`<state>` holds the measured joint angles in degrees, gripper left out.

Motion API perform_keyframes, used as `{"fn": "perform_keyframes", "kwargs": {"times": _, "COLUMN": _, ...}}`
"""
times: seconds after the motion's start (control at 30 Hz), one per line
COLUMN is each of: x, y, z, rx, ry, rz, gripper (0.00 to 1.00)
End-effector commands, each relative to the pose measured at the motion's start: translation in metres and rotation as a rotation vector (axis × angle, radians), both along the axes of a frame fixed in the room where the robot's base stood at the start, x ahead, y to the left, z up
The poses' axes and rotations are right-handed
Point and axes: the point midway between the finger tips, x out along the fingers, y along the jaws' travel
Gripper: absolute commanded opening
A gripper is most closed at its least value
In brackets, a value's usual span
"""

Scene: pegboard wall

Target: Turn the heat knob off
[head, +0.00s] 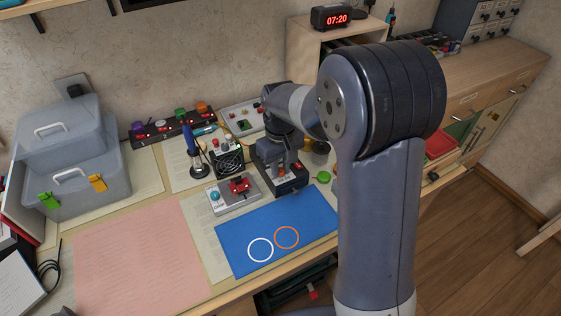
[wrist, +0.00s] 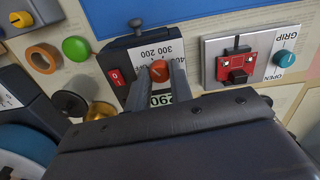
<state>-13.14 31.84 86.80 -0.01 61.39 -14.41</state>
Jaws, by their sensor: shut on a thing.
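The heat knob (wrist: 160,70) is a small orange-red dial on a dark control box (wrist: 117,62) in the wrist view. Markings including 200, 300 and 400 surround it, and a label reading about 290 shows partly between the fingers. My gripper (wrist: 160,75) is shut on the knob, with one finger on each side. The knob's exact pointer direction is hard to tell. A red switch (wrist: 117,77) sits beside the knob on the box. In the head view, my gripper (head: 284,163) is down at the dark box (head: 290,187), partly covering it.
A grey plate with a red clamp (head: 239,187) and teal knob stands beside the box. A fan (head: 229,161) and blue soldering iron (head: 190,143) stand behind and left. A green round piece (head: 323,177) lies to the right.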

Motion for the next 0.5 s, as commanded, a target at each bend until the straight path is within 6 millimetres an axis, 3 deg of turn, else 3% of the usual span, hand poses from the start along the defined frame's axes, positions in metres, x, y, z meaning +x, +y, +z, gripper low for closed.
{"fn": "perform_keyframes", "kwargs": {"times": 0.5, "x": 0.0008, "y": 0.0003, "z": 0.0017, "rx": 0.001, "ry": -0.003, "rz": 0.465, "gripper": 0.00}}
